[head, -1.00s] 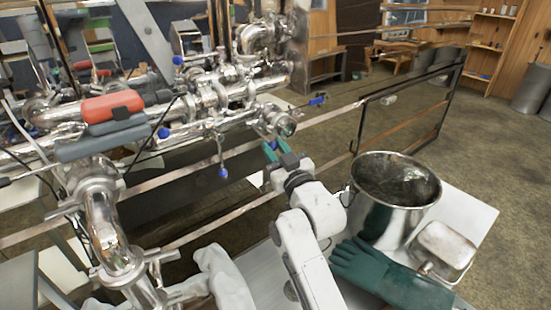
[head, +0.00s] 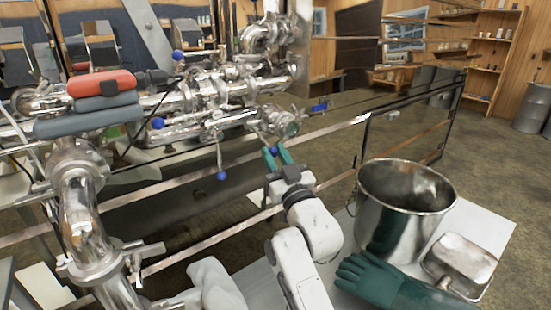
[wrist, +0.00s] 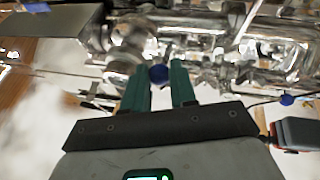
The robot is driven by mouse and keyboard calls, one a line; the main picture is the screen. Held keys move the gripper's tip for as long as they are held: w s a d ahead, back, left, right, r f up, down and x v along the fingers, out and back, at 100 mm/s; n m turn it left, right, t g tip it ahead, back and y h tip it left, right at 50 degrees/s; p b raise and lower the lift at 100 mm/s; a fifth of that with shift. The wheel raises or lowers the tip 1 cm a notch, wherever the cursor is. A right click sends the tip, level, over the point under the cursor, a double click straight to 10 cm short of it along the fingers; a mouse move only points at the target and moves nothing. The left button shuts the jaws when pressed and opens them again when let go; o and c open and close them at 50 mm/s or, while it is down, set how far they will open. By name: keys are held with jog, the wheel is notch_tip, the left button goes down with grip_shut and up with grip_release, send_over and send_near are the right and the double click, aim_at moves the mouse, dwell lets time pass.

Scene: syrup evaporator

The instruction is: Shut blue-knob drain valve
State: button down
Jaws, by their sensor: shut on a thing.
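My gripper (head: 277,157) has green fingers and is below the right end of the steel pipework. A small blue knob (head: 273,151) sits between its fingertips, and the fingers are shut on it. In the wrist view the blue knob (wrist: 159,73) shows between the two finger ends of my gripper (wrist: 160,76). A thin rod seems to run from the knob up to the steel valve body (head: 285,124); the joint is hard to make out. Another blue knob (head: 221,176) hangs on a lever to the left, apart from my gripper.
More blue knobs (head: 157,123) sit on the pipework (head: 190,100), and a blue handle (head: 320,106) is behind. A red-and-grey clamp-like object (head: 102,84) rests at left. A steel pot (head: 398,210), green glove (head: 385,280) and metal tin (head: 462,262) are on the right table.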

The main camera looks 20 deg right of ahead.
jog(key=c, duration=0.9)
grip_release()
jog(key=shift+r, duration=0.1)
jog(key=shift+r, duration=0.3)
jog(key=s+r, duration=0.8)
jog(key=s, duration=0.1)
jog(key=s+r, duration=0.4)
jog(key=s, duration=0.1)
jog(key=shift+r+p, duration=0.1)
jog(key=shift+p, duration=0.3)
